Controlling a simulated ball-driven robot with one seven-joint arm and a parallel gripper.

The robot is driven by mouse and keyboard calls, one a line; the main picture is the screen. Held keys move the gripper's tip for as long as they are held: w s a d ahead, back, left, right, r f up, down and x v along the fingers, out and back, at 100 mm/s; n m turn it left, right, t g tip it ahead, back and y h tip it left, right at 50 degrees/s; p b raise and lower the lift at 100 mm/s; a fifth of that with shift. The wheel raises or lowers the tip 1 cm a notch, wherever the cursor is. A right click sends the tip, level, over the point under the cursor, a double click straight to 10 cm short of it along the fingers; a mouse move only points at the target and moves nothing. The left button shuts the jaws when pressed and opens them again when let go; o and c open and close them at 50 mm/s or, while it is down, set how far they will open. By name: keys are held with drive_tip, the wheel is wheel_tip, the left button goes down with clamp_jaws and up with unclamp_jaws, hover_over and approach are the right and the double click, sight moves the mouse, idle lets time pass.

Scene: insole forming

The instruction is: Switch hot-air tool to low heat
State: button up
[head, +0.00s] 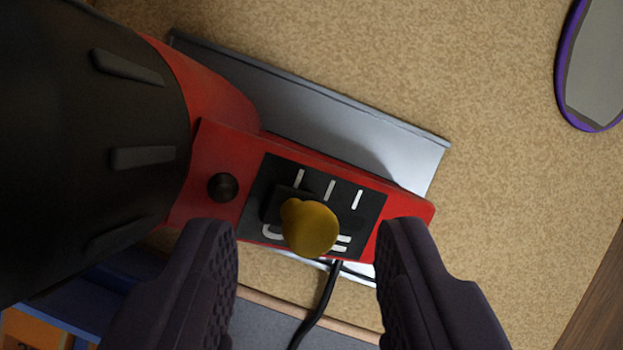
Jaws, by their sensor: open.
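The hot-air tool (215,165) has a red body and a large black ribbed end at the left. A black switch panel (362,205) with white marks is set in its red handle. Which setting the knob is at, I cannot tell for certain.
The tool lies over a grey metal plate (400,150) on a speckled tan surface (480,200). A black cable (319,310) runs down from the handle. A purple-rimmed grey object (590,70) lies at the upper right. Blue and orange things show at the lower left.

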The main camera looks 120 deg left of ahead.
drive_tip(key=shift+d+f, duration=0.2)
drive_tip(key=shift+f, duration=0.25)
clamp_jaws()
drive_tip(key=shift+s+f, duration=0.3)
drive_tip(key=shift+s, duration=0.35)
unclamp_jaws()
drive_tip(key=p+v, duration=0.2)
drive_tip(key=v, duration=0.5)
drive_tip(key=shift+r, duration=0.35)
